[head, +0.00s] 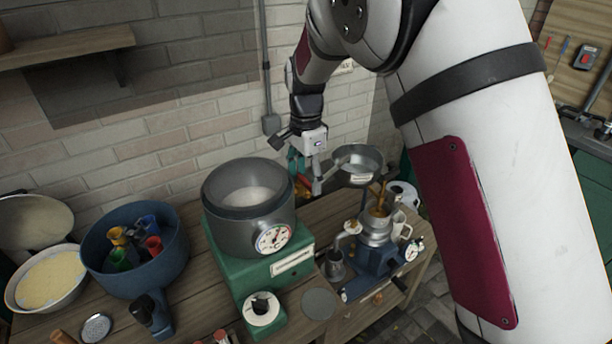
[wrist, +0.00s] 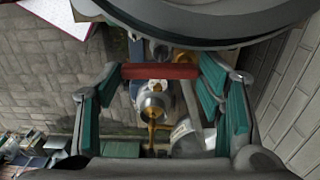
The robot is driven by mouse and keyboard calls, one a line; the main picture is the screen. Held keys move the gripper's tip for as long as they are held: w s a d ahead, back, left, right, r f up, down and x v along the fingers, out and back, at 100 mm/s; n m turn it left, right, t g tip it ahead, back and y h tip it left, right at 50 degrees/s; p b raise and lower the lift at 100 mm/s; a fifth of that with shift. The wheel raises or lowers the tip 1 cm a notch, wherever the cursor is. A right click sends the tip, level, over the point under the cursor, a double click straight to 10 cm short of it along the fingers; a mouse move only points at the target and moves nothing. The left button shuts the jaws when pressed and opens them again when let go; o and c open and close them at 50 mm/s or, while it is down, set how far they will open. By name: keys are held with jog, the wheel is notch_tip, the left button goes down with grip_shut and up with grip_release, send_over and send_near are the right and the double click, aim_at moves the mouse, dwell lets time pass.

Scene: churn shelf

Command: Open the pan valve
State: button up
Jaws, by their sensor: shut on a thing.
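The grey pan (head: 357,163) with a pale label stands at the back right of the bench, above a small machine with a blue base (head: 375,262). A large curved grey rim (wrist: 215,38), probably this pan's, crosses the top of the wrist view. My gripper (head: 303,172) is just left of the pan. In the wrist view its teal fingers (wrist: 160,84) are on either side of a red bar (wrist: 160,71), apparently the valve's handle, and are shut on it. The valve's body and its setting cannot be made out.
A large grey drum (head: 250,232) with a dial sits on a green scale (head: 300,268) to the left. A blue pot (head: 112,268) holding coloured cups and a bowl (head: 45,278) stand farther left. The brick wall (head: 190,130) is close behind.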

jog(key=shift+n, duration=0.3)
jog(key=shift+w+d+n+b, duration=0.15)
jog(key=shift+w+n+b, duration=0.8)
jog(key=shift+n, duration=1.9)
jog(key=shift+w+d+n+b, duration=0.1)
jog(key=shift+w+n+b, duration=0.3)
jog(key=shift+n+b, duration=1.75)
jog(key=shift+w+d+n+b, duration=0.15)
jog(key=shift+w+n+b, duration=0.4)
jog(key=shift+n, duration=3.05)
jog(key=shift+w, duration=0.1)
jog(key=o, duration=1.1)
jog(key=shift+o, duration=0.2)
